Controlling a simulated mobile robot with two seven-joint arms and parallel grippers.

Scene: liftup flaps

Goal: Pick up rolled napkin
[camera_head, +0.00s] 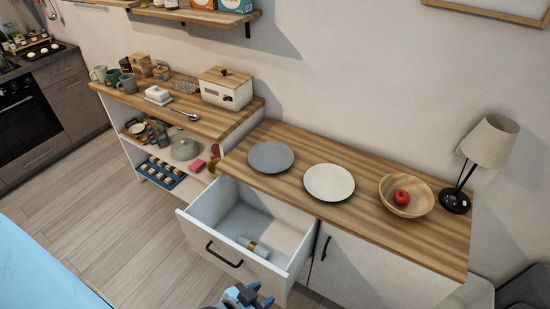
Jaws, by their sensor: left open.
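The rolled napkin (253,246), pale with a yellowish band, lies on the floor of the open white drawer (224,219), close behind the drawer front. The drawer has a black handle (223,258) and is pulled out from under the wooden counter. My left gripper (248,292) shows at the bottom edge, below the napkin in the picture and apart from it. It is open and seems to hold nothing; part of it is cut off by the frame. My right gripper is not in view.
The counter (300,155) carries a grey plate (270,157), a white plate (329,182), a wooden bowl (404,208) with a red apple (402,196), and a lamp (490,141). A lower shelf unit (211,123) stands left. The wood floor (110,215) left of the drawer is clear.

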